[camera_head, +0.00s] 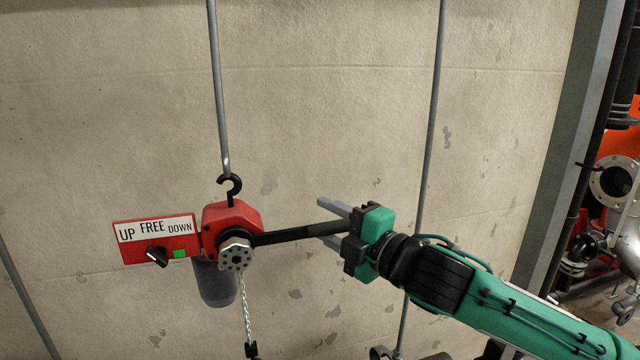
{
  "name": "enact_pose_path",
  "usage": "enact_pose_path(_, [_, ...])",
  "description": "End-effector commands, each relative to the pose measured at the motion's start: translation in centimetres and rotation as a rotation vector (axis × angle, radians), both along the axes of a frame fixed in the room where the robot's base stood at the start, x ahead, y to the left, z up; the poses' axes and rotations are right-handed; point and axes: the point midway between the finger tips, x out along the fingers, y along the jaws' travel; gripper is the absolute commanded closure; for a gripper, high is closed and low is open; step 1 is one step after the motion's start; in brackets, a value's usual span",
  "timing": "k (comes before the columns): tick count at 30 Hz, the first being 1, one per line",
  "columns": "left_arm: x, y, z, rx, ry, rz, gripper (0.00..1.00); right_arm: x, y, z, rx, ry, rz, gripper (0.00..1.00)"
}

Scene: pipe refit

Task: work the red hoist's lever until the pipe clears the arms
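The red hoist (232,218) hangs by a black hook from a grey rod in front of the wall. Its black lever (290,235) points right, nearly level. My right gripper (328,222) is at the lever's outer end, with one finger above and one below it. The fingers look spread, with a gap above the lever. A red plate on the hoist's left reads UP, FREE, DOWN (155,228). A black selector knob (157,257) sits below the words, beside a green square (180,254).
A chain (248,310) hangs below the hoist, beside a dark grey chain bag (215,283). Another grey rod (433,120) runs down behind my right arm. Flanged pipework (615,183) stands beyond the grey post at the far right. The wall left of the hoist is mostly clear.

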Motion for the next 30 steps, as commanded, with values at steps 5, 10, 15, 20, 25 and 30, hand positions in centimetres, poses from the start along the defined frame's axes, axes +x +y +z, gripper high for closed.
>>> enact_pose_path(5, [0.0, 0.0, 0.0, 0.0, 0.0, 0.0, 0.31, 0.0, 0.2, 0.8, -0.018, -0.009, 0.001, 0.56])
enact_pose_path(10, [0.0, 0.0, 0.0, 0.0, 0.0, 0.0, 0.31, -0.2, 0.5, 2.8, -0.078, -0.03, -0.001, 0.56])
enact_pose_path(15, [0.0, 0.0, 0.0, 0.0, 0.0, 0.0, 0.31, -0.3, 0.8, 3.8, -0.118, -0.041, 0.0, 0.56])
enact_pose_path(20, [0.0, 0.0, 0.0, 0.0, 0.0, 0.0, 0.31, -0.3, 0.9, 3.9, -0.123, -0.04, 0.001, 0.56])
enact_pose_path(25, [0.0, 0.0, -0.1, 0.0, 0.0, 0.0, 0.31, -0.3, 0.8, 3.8, -0.122, -0.04, 0.001, 0.56])
enact_pose_path(30, [0.0, 0.0, -1.5, 0.0, 0.0, 0.0, 0.31, -0.2, 0.7, 2.5, -0.098, -0.031, 0.0, 0.56])
